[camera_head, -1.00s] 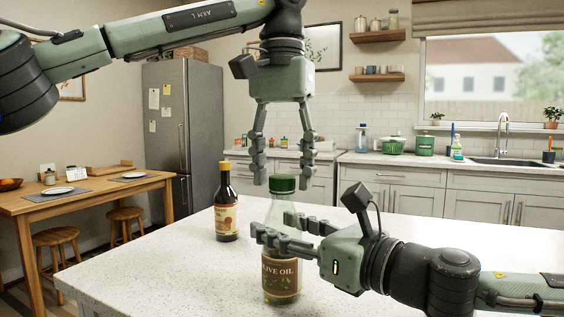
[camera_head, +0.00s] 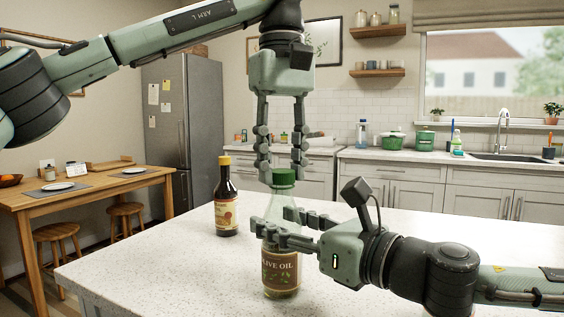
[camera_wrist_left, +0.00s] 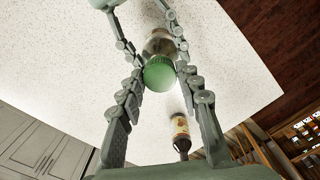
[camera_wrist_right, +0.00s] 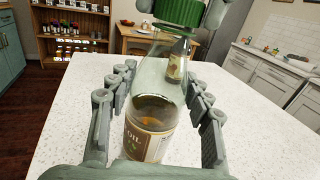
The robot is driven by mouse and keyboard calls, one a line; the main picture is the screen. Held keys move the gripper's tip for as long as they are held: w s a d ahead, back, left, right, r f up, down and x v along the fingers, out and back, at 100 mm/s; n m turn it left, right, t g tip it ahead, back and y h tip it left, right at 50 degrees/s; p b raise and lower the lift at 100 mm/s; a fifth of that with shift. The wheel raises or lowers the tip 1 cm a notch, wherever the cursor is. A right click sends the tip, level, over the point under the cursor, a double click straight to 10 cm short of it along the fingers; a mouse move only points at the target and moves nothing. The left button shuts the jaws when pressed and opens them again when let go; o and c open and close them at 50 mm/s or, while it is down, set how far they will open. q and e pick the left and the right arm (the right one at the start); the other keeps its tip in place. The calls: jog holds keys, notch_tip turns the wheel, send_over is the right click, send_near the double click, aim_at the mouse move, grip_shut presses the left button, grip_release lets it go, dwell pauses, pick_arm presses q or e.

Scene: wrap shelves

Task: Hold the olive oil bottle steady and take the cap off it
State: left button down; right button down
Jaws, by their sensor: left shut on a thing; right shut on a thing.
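The olive oil bottle (camera_head: 281,271) stands upright on the white counter, clear glass with a brown label and a green cap (camera_head: 283,178) on its top. My right gripper (camera_head: 271,221) comes in from the right and is shut on the bottle's body above the label; the right wrist view shows the glass (camera_wrist_right: 160,85) between its fingers. My left gripper (camera_head: 282,175) points down from above and is shut on the cap, a finger on each side. The left wrist view shows the cap (camera_wrist_left: 159,73) between the fingertips. The cap sits on the bottle neck.
A dark sauce bottle (camera_head: 226,200) with a yellow cap stands on the counter (camera_head: 150,262) to the left, behind the oil bottle. The counter is otherwise clear around them. A wooden table (camera_head: 85,195) with stools stands farther off at left.

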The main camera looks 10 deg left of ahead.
pick_arm(q)
jog(key=n, duration=0.7)
jog(key=shift+n, duration=0.3)
jog(key=n, duration=0.4)
jog(key=shift+n, duration=0.3)
jog(key=n, duration=0.9)
jog(key=shift+r+n, duration=0.1)
jog(key=shift+n, duration=0.3)
jog(key=n, duration=0.4)
jog(key=shift+n, duration=0.4)
jog(key=n, duration=0.4)
jog(key=shift+n, duration=0.4)
jog(key=n, duration=1.1)
jog(key=shift+n, duration=0.4)
